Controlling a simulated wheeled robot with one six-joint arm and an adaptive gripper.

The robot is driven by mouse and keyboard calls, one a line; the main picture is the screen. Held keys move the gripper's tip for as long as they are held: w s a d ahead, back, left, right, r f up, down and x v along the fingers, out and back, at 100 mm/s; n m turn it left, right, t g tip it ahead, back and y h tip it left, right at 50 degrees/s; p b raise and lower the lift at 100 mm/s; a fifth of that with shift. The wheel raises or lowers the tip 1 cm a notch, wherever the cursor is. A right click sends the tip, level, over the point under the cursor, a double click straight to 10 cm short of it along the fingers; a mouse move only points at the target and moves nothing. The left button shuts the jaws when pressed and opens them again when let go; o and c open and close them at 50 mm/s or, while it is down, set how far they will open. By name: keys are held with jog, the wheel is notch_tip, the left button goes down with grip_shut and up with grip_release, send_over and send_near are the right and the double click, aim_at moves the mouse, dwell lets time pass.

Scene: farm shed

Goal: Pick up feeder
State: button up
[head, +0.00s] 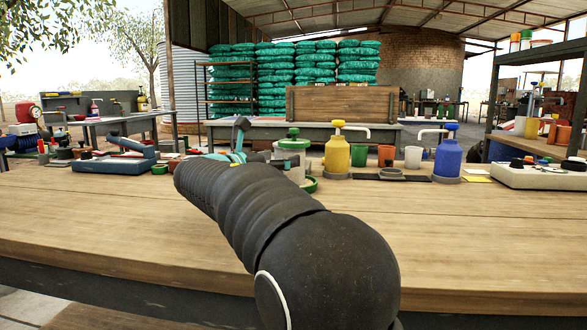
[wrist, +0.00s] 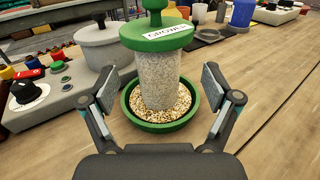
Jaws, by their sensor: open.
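The feeder (wrist: 157,80) is a clear cylinder of grain with a green lid labelled "GROWER" and a green round tray with loose grain. It stands upright on the wooden table in the wrist view. In the head view, the feeder (head: 293,146) is partly hidden behind my arm and gripper. My gripper (wrist: 162,90) is open, with one finger on each side of the feeder's clear body above the tray. Gaps show between the fingers and the feeder, and nothing is held. My gripper (head: 240,145) also shows in the head view.
A grey lidded pot (wrist: 103,45) and a grey control box (wrist: 50,95) stand close to the feeder's left. A yellow pump bottle (head: 337,155), cups and a blue pump bottle (head: 447,160) stand to its right. The front of the wooden table (head: 480,225) is clear.

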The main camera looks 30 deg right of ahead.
jog(key=shift+x, duration=2.8)
jog(key=shift+w+a, duration=0.1)
jog(key=c, duration=1.7)
jog(key=shift+o, duration=0.2)
